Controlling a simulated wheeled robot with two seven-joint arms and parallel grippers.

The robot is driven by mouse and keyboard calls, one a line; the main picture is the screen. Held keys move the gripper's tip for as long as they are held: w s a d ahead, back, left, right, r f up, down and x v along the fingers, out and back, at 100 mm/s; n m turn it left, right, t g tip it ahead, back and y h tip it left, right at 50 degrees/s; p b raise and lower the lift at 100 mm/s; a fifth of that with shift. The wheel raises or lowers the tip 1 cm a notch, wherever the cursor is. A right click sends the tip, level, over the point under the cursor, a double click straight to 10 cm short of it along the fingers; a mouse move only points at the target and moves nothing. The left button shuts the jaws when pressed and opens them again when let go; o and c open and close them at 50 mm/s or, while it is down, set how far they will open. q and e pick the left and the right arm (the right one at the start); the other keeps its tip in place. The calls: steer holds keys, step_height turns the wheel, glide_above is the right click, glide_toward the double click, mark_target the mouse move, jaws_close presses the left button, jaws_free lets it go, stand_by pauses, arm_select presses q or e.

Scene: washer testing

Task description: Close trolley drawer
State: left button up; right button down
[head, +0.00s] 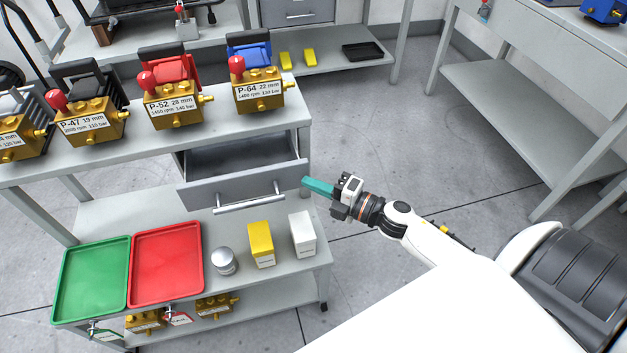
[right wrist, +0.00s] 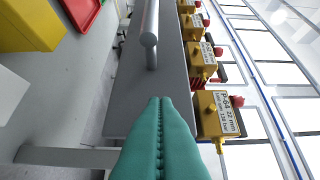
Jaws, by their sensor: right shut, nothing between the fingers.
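The grey trolley drawer (head: 250,188) is pulled out under the trolley's top shelf, and its open inside shows in the head view. Its bar handle (head: 249,204) runs along the front. My right gripper (head: 306,184), with teal fingers, is shut and empty at the right end of the drawer front. In the right wrist view the shut fingertips (right wrist: 160,100) are in front of the drawer front (right wrist: 172,85), beside the end of the handle (right wrist: 149,40). I cannot tell whether they touch it. My left gripper is not in view.
Pumps labelled P-47, P-52 (head: 172,108) and P-64 (head: 259,92) stand on the trolley top. The lower shelf holds a green tray (head: 90,278), a red tray (head: 166,264), a can (head: 224,261), a yellow box (head: 261,244) and a white box (head: 302,234). Floor right of the trolley is clear.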

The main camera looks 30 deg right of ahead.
steer(key=shift+w+d, duration=0.15)
steer(key=shift+w, duration=0.3)
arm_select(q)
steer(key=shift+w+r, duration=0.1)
